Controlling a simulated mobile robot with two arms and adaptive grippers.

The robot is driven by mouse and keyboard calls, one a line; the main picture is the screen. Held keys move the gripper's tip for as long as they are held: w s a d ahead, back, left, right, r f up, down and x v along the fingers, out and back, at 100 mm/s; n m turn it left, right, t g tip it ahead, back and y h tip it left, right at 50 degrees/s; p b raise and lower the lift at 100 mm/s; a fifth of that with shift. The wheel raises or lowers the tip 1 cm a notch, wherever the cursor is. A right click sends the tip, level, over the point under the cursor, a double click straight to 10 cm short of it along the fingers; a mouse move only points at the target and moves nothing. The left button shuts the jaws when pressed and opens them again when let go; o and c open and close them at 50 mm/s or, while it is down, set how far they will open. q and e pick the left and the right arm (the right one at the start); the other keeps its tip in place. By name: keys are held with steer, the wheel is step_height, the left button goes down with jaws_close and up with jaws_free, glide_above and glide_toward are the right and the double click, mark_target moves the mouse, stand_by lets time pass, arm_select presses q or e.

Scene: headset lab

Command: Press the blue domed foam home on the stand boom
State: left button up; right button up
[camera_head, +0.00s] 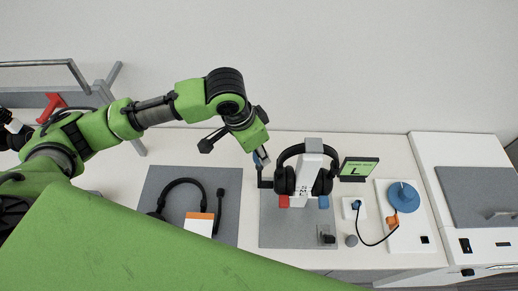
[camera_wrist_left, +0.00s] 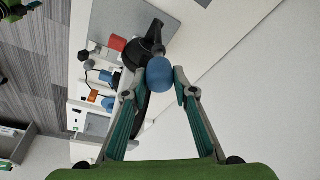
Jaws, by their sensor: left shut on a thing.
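My left gripper (camera_head: 262,162) is shut on the blue domed foam (camera_wrist_left: 159,74), which sits between its two fingertips in the left wrist view. In the head view, only a little blue of the foam (camera_head: 257,158) shows beside the fingers. The dark stand boom (camera_head: 265,183) sticks out to the left of the headset stand, just below the gripper. In the left wrist view, a black boom end (camera_wrist_left: 157,32) lies right behind the foam. I cannot tell whether the foam touches it or is seated on it. My right gripper is out of view.
A black headset (camera_head: 285,181) hangs on the stand (camera_head: 314,146), close right of the gripper. A second headset (camera_head: 183,183) lies on the left grey mat (camera_head: 160,178). A small screen (camera_head: 358,169) and a blue disc (camera_head: 403,196) stand further right.

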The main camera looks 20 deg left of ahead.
arm_select(q)
steer(key=shift+f, duration=1.6)
steer(key=o, duration=0.8)
steer(key=shift+r, duration=0.25)
steer(key=v, duration=1.1)
steer(key=shift+a+r, duration=0.1)
steer(key=shift+r, duration=0.15)
steer(key=shift+s, duration=0.1)
